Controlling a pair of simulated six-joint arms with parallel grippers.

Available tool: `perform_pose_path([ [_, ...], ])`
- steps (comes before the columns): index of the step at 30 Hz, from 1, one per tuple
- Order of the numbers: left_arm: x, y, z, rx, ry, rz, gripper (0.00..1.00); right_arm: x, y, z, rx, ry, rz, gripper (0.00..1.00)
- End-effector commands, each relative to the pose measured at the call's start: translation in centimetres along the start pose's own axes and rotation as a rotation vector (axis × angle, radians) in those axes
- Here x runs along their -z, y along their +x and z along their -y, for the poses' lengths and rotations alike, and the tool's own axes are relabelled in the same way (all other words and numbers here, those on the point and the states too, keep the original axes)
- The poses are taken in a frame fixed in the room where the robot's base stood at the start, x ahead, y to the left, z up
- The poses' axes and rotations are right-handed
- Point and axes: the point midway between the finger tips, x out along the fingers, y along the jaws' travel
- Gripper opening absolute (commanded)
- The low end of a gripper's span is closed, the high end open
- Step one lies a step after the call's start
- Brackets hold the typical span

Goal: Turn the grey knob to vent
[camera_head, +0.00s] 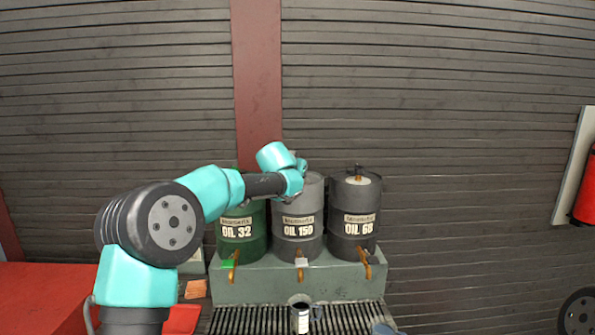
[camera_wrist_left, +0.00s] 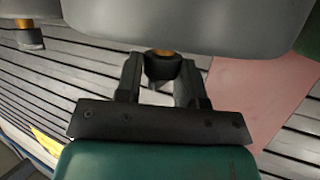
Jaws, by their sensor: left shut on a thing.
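Three oil drums stand in a row: green OIL 32 (camera_head: 238,240), grey OIL 150 (camera_head: 299,236) and dark grey OIL 68 (camera_head: 352,232). My left arm reaches over OIL 32 to the top of OIL 150. In the left wrist view my left gripper (camera_wrist_left: 160,82) is shut on a dark grey knob (camera_wrist_left: 162,68) with a brass stem above it in the picture. The arm hides this knob in the head view, and I cannot read its setting. A similar knob (camera_head: 358,171) stands on OIL 68. My right gripper is out of view.
The drums rest on a grey-green stand (camera_head: 325,286) with brass taps along its front. A ribbed wall is close behind. A red surface (camera_head: 35,295) lies at left.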

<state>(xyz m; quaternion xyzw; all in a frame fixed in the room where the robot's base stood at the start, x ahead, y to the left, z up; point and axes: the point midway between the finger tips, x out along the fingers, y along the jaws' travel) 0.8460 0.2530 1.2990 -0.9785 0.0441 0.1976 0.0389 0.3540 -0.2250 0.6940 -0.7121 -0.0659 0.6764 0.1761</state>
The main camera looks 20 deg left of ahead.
Motion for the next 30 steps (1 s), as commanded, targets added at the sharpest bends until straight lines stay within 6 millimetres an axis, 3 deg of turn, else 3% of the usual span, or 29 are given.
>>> perform_pose_path([
  [21, 0.13, -0.09, 0.3, -0.03, 0.013, -0.013, 0.12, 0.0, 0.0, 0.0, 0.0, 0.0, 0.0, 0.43],
  [22, 0.13, -0.09, 0.3, -0.03, 0.013, -0.013, 0.36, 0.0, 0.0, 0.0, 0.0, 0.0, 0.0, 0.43],
  [30, 0.08, -0.05, 0.14, -0.032, 0.014, -0.012, 0.6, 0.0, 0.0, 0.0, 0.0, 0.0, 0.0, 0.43],
])
